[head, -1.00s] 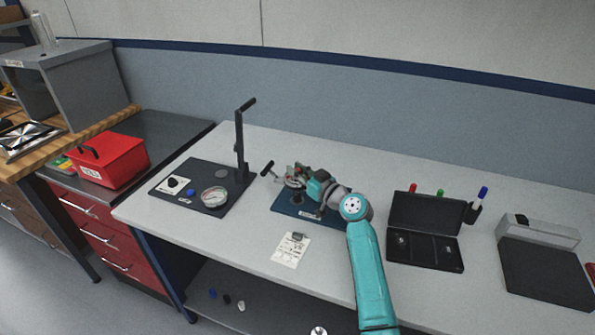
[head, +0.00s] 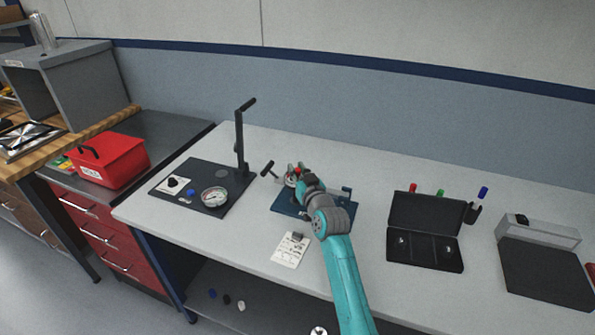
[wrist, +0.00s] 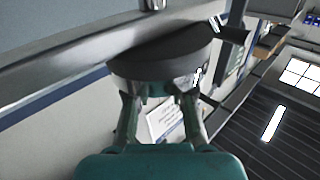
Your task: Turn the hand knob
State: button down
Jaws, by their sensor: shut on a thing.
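The hand knob (wrist: 160,62) shows in the wrist view as a broad, round grey piece below a pale bar. My gripper (wrist: 158,98) has its two fingers at the near side of it, shut on it. In the head view my gripper (head: 297,180) is over the left part of a fixture on a blue base plate (head: 285,208). The knob itself is largely hidden there by my wrist. Small red and green parts show just behind my gripper.
Left of the fixture stands a dark plate (head: 176,201) with a gauge (head: 214,197) and a tall black post (head: 240,145). A black T-handle (head: 267,168) sticks out beside the fixture.

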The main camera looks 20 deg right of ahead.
jog(key=shift+a+f+m+g+h, duration=0.15)
jog(key=shift+m+h, duration=0.9)
jog(key=shift+h, duration=0.65)
jog(key=shift+d+r+m+g+h, duration=0.15)
jog(key=shift+m+h, duration=0.9)
jog(key=shift+h, duration=0.65)
jog(key=m+g+h, duration=0.1)
jog(key=m+h, duration=0.1)
jog(key=h, duration=0.1)
jog(key=m+g+h, duration=0.2)
jog(key=h, duration=0.1)
jog(key=shift+a, duration=0.2)
jog(key=m+g+h, duration=0.4)
jog(key=g, duration=0.1)
jog(key=shift+m, duration=0.3)
jog(key=shift+d+f+m+g+h, duration=0.1)
jog(key=shift+m+g+h, duration=1.05)
jog(key=shift+g, duration=0.65)
jog(key=shift+m+g, duration=0.35)
jog(key=shift+g, duration=0.05)
jog(key=shift+s, duration=0.1)
jog(key=c, duration=1)
grip_release()
